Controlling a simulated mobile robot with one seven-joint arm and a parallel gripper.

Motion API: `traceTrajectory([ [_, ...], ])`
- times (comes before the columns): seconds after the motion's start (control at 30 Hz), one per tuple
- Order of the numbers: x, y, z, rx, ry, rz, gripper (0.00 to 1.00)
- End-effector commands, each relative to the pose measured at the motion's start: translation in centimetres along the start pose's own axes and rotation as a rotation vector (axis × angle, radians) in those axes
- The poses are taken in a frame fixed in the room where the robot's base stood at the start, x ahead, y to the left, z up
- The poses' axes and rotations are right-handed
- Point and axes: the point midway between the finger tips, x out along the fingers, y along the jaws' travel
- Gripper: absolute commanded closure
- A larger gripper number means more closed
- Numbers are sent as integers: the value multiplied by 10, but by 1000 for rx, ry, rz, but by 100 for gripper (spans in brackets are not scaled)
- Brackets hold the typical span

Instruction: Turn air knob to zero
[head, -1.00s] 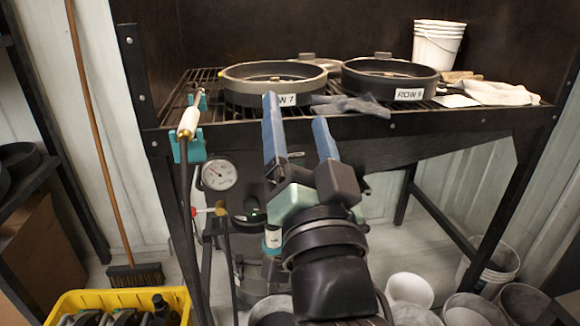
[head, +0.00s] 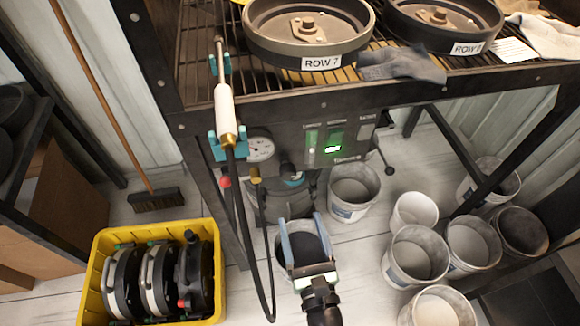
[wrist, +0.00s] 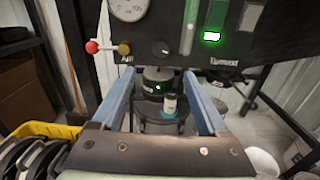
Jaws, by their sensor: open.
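A black round knob (wrist: 163,48) sits on the dark panel under the table's front edge; in the head view it shows small (head: 287,168). Left of it, a brass valve (wrist: 123,48) with a red ball handle (wrist: 92,46) sits above lettering that seems to read AIR. The red ball also shows in the head view (head: 225,182). A round white pressure gauge (wrist: 130,9) is above them. I cannot read the knob's setting. My gripper (head: 300,217) is open and empty, below and in front of the panel. Its blue fingers frame the space below the knob in the wrist view (wrist: 155,76).
A green-lit switch (head: 334,147) is right of the knob. A hose with a white wand (head: 225,110) hangs left of the gauge. A dark canister (wrist: 158,85) stands behind the fingers. A yellow crate (head: 97,265) is at left; several buckets (head: 417,258) stand at right.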

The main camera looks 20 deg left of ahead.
Motion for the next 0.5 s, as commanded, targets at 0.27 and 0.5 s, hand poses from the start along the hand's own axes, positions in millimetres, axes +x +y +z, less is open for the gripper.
traceTrajectory([
  [0.27, 58, 1, 1, -6, -4, 5, 24],
  [0.5, 101, 1, 1, -7, -2, 3, 24],
])
